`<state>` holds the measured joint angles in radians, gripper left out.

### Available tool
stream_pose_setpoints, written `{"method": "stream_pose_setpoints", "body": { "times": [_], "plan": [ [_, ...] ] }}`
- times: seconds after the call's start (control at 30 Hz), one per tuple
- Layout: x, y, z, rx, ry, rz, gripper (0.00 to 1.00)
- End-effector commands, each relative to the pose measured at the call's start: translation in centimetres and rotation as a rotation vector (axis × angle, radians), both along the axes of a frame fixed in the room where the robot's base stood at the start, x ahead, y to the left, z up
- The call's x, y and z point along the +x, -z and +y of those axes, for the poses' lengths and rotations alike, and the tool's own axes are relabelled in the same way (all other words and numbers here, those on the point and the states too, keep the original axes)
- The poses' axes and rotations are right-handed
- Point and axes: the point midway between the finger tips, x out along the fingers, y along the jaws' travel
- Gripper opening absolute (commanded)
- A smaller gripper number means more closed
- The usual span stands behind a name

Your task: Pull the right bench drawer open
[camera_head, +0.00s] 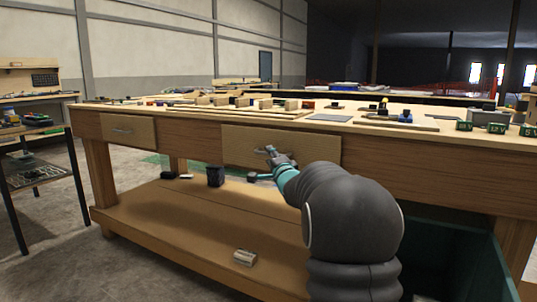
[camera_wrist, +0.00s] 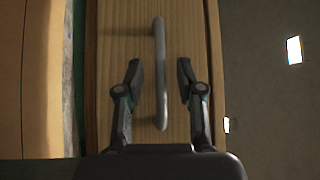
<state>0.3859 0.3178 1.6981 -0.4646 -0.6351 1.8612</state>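The right bench drawer (camera_head: 310,148) has a light wood front set in the long wooden workbench and looks shut in the head view. Its grey bar handle (camera_wrist: 160,50) shows in the wrist view, running up the picture across the drawer front (camera_wrist: 185,30). My gripper (camera_wrist: 159,75) is open, with one finger on each side of the handle and a visible gap on both sides. In the head view, my gripper (camera_head: 268,153) is at the drawer's handle and partly hides it. I cannot tell how deep the fingers reach past the bar.
A left drawer (camera_head: 140,132) with its own handle sits further left. The benchtop (camera_head: 200,112) holds several small parts and blocks. The lower shelf (camera_head: 170,215) holds a few dark items and a small light block (camera_head: 245,257). A green bin (camera_head: 475,255) stands at the right.

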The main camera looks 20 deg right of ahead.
Motion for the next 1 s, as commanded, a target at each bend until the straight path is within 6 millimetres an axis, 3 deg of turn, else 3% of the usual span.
{"method": "stream_pose_setpoints", "body": {
  "times": [0.2, 0.57, 0.7, 1.0],
  "plan": [
    [2.0, -0.3, -0.2, 0.0, 0.0, 0.0, 0.37],
    [2.4, -0.3, -0.3, 0.0, 0.0, 0.0, 0.37],
    [2.4, -0.3, -0.3, 0.0, 0.0, 0.0, 0.02],
    [2.4, -0.3, -0.2, 0.0, 0.0, 0.0, 0.0]
  ]
}}
